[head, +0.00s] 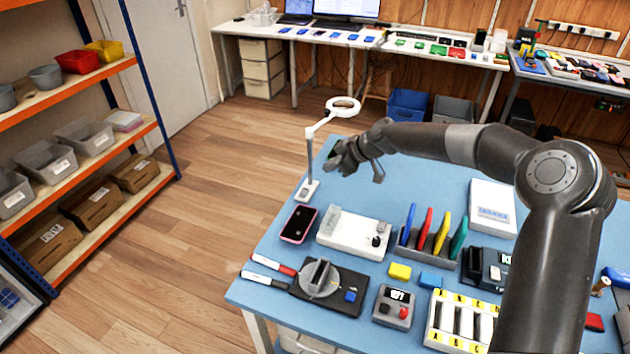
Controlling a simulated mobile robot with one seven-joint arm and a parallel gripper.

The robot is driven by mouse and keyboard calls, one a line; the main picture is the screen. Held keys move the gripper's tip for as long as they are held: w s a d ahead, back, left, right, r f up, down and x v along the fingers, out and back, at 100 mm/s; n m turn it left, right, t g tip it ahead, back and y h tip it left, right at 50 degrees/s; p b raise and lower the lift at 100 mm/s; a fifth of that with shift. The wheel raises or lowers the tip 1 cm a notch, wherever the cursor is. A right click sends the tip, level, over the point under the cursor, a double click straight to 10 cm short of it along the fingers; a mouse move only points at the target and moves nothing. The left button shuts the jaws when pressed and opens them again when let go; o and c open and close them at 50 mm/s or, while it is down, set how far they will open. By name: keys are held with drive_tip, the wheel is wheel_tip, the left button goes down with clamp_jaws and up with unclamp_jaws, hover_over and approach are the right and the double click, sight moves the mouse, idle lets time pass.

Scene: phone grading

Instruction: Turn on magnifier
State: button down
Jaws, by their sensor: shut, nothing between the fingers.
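The magnifier (309,165) is a white and grey lamp at the far left corner of the blue table. Its ring head (343,106) sits on a bent arm above a thin post. Its small white base (307,190) rests on the table. I cannot tell whether its light is on, and any switch is too small to make out. My gripper (332,163) is shut and empty, just right of the post and below the ring head. I cannot tell whether it touches the post.
A pink-edged phone (298,224) lies in front of the base, beside a white device (354,233). Upright coloured tools (427,228) stand in a rack to the right. A white box (492,206) lies behind them. The blue table top (395,190) is clear around the middle back.

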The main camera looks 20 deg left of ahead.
drive_tip(key=shift+a+f, duration=0.1)
hover_over(303, 188)
drive_tip(key=s+d, duration=0.1)
drive_tip(key=d, duration=0.2)
drive_tip(key=f, duration=0.7)
drive_tip(key=shift+s+a+f, duration=0.1)
drive_tip(key=shift+a+f, duration=0.1)
drive_tip(key=shift+w+d+f, duration=0.1)
drive_tip(key=shift+f, duration=0.5)
drive_tip(key=shift+w+d+f, duration=0.1)
drive_tip(key=shift+f, duration=0.45)
drive_tip(key=shift+w+f, duration=0.1)
drive_tip(key=shift+f, duration=0.45)
